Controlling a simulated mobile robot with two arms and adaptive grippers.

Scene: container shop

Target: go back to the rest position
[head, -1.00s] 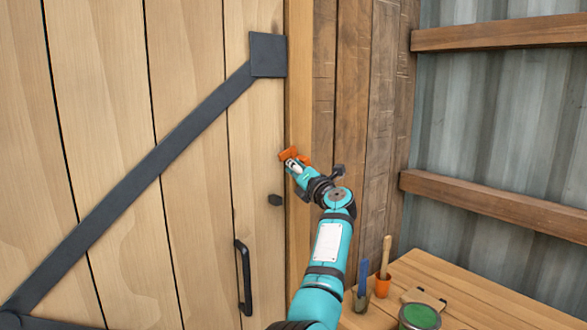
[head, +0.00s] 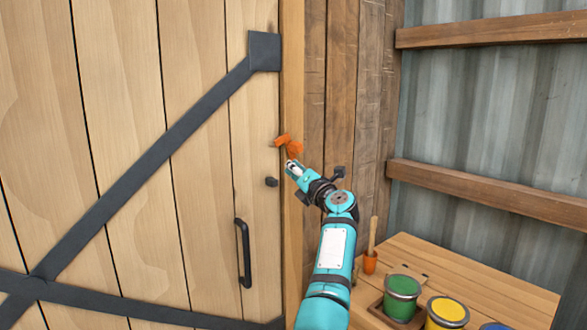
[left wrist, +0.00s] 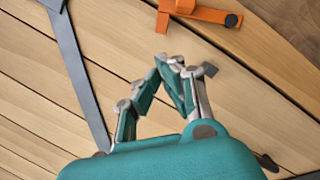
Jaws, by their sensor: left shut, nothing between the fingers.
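My left gripper (head: 291,164) is raised in front of the door's right edge, just below an orange latch (head: 294,148) in the head view. Its fingers are shut with nothing between them. In the left wrist view the fingertips (left wrist: 172,62) meet over the wooden boards, and the orange latch (left wrist: 205,14) lies beyond them at the top, apart from them in the picture. My right gripper is not in view.
The plank door (head: 205,130) with a black handle (head: 243,253) looks closed against its frame. At lower right a wooden bench (head: 470,275) holds a green paint can (head: 402,298), a yellow one (head: 447,314) and an orange-based brush (head: 371,250). Corrugated wall stands behind.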

